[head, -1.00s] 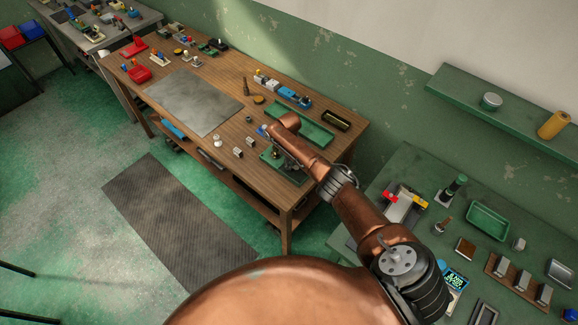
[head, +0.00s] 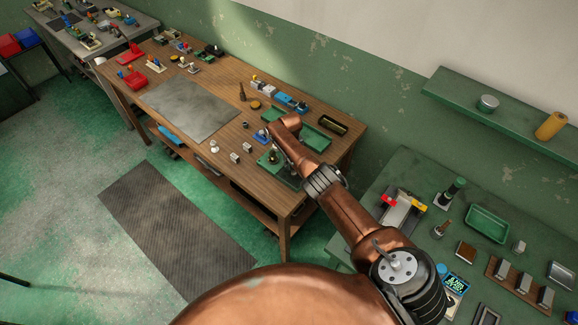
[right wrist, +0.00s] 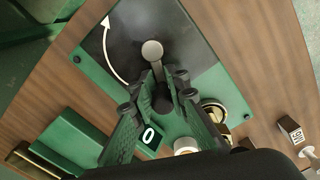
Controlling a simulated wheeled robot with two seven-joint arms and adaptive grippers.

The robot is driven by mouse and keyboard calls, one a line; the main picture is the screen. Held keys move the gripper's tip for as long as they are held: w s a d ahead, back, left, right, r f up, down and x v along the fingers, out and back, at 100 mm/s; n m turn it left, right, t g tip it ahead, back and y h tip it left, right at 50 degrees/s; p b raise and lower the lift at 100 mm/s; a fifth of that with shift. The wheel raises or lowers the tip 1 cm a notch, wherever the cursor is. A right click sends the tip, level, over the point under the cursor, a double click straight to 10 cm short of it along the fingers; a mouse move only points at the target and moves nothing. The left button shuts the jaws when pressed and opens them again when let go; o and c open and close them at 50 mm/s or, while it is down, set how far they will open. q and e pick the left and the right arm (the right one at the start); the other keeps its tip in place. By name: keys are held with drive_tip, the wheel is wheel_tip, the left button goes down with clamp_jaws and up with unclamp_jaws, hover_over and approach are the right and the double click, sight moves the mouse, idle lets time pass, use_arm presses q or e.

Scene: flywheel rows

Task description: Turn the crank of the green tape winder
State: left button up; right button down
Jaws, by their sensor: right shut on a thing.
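The green tape winder (head: 268,158) is on the near right part of the wooden table, partly hidden by my right arm. In the right wrist view its green base (right wrist: 205,85) carries a dark plate with a curved white arrow, and a small counter (right wrist: 150,138) reads 0. The crank (right wrist: 152,52) runs from a round pale hub towards a dark knob. My right gripper (right wrist: 163,98) is shut on the crank's knob (right wrist: 162,106), which is partly hidden between the fingers. In the head view the right gripper (head: 284,168) is mostly behind my arm. My left gripper is not seen.
A green tray (head: 315,137) lies behind my right arm, with a dark box (head: 333,124) beyond it. Small blocks (head: 234,157) stand left of the winder. A grey mat (head: 193,108) covers the table's middle. A green bench (head: 405,170) stands at the right.

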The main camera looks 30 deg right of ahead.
drive_tip(key=m, duration=0.3)
drive_tip(key=shift+d+r, duration=0.1)
drive_tip(key=shift+d, duration=0.3)
drive_tip(key=m, duration=0.2)
drive_tip(key=shift+s+d+m+p, duration=0.2)
drive_tip(key=shift+d+m+p, duration=0.1)
drive_tip(key=shift+d+p, duration=0.05)
drive_tip(key=m, duration=0.1)
drive_tip(key=m+p, duration=0.1)
drive_tip(key=m, duration=0.1)
drive_tip(key=s+d+m, duration=0.1)
drive_tip(key=m, duration=0.1)
drive_tip(key=shift+m+p, duration=0.3)
drive_tip(key=c, duration=1.8)
unclamp_jaws()
drive_tip(key=shift+c, duration=0.2)
